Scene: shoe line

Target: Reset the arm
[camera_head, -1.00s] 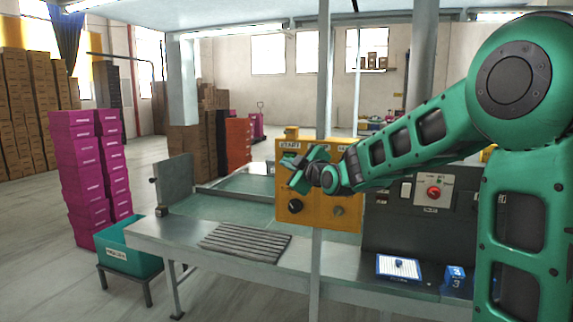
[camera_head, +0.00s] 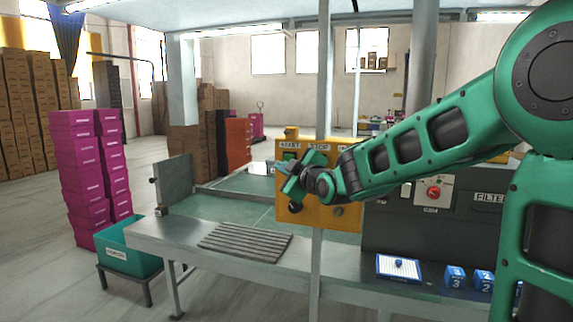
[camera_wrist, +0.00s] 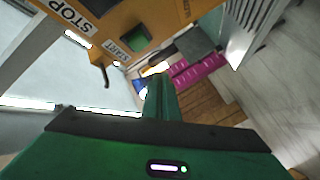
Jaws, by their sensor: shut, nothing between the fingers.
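My green arm reaches in from the right in the head view. My gripper (camera_head: 290,178) is shut and empty, in the air in front of the yellow control box (camera_head: 325,215) with the START and STOP labels. In the wrist view my gripper (camera_wrist: 160,85) points past the yellow box (camera_wrist: 125,25), whose green START button (camera_wrist: 133,36) is near it. I cannot tell from these views how far the fingers are from the box.
A metal table (camera_head: 185,238) holds a ribbed grey mat (camera_head: 245,242), a blue-and-white tray (camera_head: 400,269) and blue numbered blocks (camera_head: 455,277). A thin metal post (camera_head: 316,265) stands close to the gripper. A teal bin (camera_head: 130,255) and magenta boxes (camera_head: 85,180) stand at left.

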